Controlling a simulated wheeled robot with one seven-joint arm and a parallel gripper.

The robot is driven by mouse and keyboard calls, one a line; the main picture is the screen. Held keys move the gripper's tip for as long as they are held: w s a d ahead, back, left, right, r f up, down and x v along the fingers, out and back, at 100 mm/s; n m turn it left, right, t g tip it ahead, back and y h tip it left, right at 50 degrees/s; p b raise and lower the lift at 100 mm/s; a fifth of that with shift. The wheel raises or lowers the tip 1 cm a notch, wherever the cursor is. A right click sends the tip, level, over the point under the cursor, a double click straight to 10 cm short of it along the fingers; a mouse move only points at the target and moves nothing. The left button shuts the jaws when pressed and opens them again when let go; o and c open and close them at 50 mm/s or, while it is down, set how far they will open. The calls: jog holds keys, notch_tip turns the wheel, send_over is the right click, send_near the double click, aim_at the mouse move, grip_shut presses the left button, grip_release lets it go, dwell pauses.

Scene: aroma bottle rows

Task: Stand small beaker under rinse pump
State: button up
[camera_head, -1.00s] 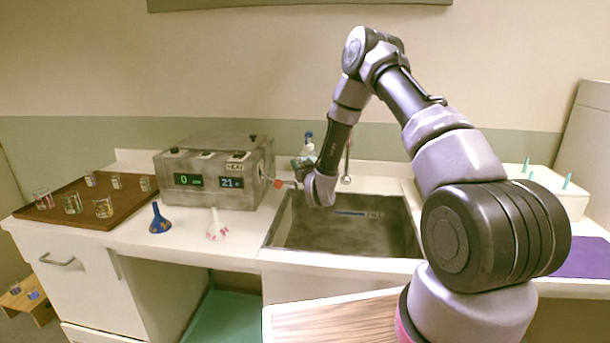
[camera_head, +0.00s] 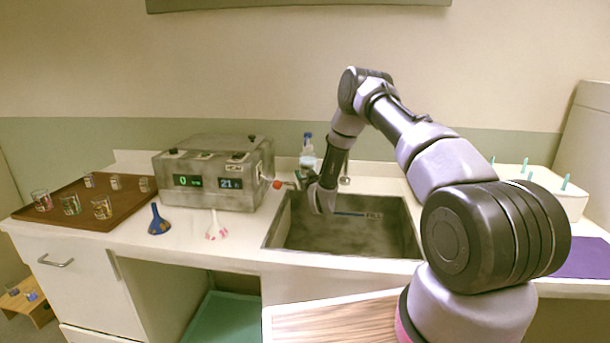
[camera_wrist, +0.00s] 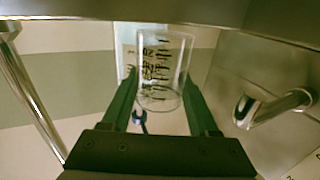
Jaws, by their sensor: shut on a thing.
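In the wrist view, my gripper (camera_wrist: 160,100) is shut on a small clear beaker (camera_wrist: 162,72) with black markings. That view appears upside down, so I cannot tell the beaker's tilt from it. In the head view, my gripper (camera_head: 300,179) is at the back left of the sink, close to the bath's spout; the beaker cannot be made out there. A bottle with a blue top (camera_head: 307,143) stands behind the gripper and may be the rinse pump. Its blue top also shows just beyond the beaker in the wrist view (camera_wrist: 140,120).
A grey heated bath (camera_head: 205,172) with a red-knobbed spout stands left of the sink (camera_head: 345,252). Blue and white funnels stand before it. A brown tray (camera_head: 125,208) holds several beakers. A metal faucet (camera_wrist: 30,90) shows in the wrist view. A white rack stands right.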

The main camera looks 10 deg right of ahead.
jog(key=shift+f, duration=0.4)
jog(key=o, duration=1.4)
jog(key=shift+c, duration=0.2)
jog(key=shift+r, duration=0.2)
jog(key=s, duration=1.2)
jog(key=shift+d+r, duration=0.25)
jog(key=shift+d, duration=0.2)
